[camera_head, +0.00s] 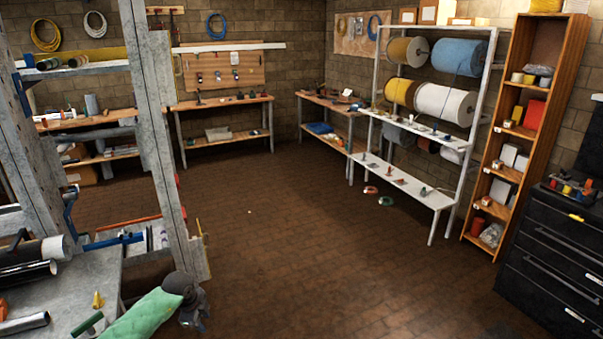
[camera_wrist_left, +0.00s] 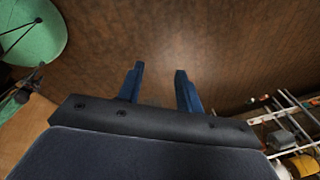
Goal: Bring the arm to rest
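My left arm (camera_head: 143,317) has a green sleeve and comes in at the bottom left of the head view. It ends in a dark wrist, with my left gripper (camera_head: 196,318) pointing down over the brown floor, right of the grey workbench. In the left wrist view the two blue fingers of my left gripper (camera_wrist_left: 158,78) stand apart. Only floor shows between them, so it is open and empty. My right arm and right gripper are in neither view.
The grey workbench (camera_head: 75,285) at the left carries pipes. A grey steel mast (camera_head: 155,115) rises beside it, close to my left arm. The brown floor (camera_head: 300,250) in the middle is mostly clear. A white spool rack (camera_head: 430,195) and black drawers (camera_head: 550,265) stand at the right.

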